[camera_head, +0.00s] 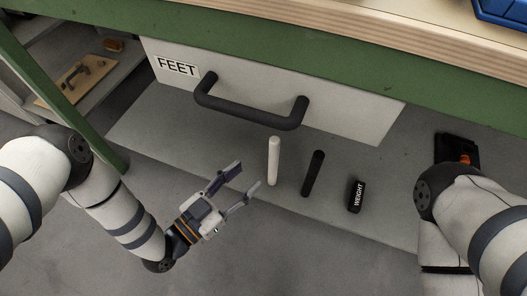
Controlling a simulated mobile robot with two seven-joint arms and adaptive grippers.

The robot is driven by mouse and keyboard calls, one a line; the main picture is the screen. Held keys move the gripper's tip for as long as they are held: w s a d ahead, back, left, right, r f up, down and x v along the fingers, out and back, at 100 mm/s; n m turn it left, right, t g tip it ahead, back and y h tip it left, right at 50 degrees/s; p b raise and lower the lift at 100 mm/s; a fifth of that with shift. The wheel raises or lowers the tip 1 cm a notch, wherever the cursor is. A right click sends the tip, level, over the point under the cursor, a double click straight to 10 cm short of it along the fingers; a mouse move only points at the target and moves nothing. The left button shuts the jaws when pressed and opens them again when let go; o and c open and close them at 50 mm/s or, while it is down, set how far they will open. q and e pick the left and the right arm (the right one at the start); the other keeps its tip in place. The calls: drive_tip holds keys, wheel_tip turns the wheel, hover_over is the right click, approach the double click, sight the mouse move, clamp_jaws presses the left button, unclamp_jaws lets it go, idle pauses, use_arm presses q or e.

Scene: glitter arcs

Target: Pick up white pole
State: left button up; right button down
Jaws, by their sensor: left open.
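The white pole (273,162) is a slim cylinder standing on the grey shelf (215,156) below the drawer handle. My left gripper (242,181) is open and empty, to the left of the pole and slightly toward the front. Its fingers point up and right, with the fingertips apart from the pole. My right arm comes in at the right edge, and its gripper does not show clearly.
A black pole (313,173) stands just right of the white one, with a black block marked WEIGHT (356,195) farther right. The drawer front marked FEET (350,118) has a dark handle (250,113) overhanging the area. A wooden board (66,88) lies at upper left.

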sight(271, 157)
use_arm(q)
drive_tip(key=b+x, duration=0.1)
drive_tip(key=x, duration=0.2)
drive_tip(key=b+x, duration=0.1)
drive_tip(key=x, duration=0.3)
drive_tip(key=b+x, duration=0.1)
drive_tip(key=x, duration=0.2)
drive_tip(key=shift+w+d+f, duration=0.1)
drive_tip(key=shift+d+f, duration=0.1)
drive_tip(key=shift+f, duration=0.2)
drive_tip(key=shift+w+d+r, duration=0.1)
drive_tip(key=shift+w+d, duration=0.05)
clamp_jaws()
use_arm(e)
drive_tip(key=f, duration=0.1)
drive_tip(key=s+f, duration=0.1)
drive_tip(key=shift+s+f+g, duration=0.3)
drive_tip(key=shift+f, duration=0.05)
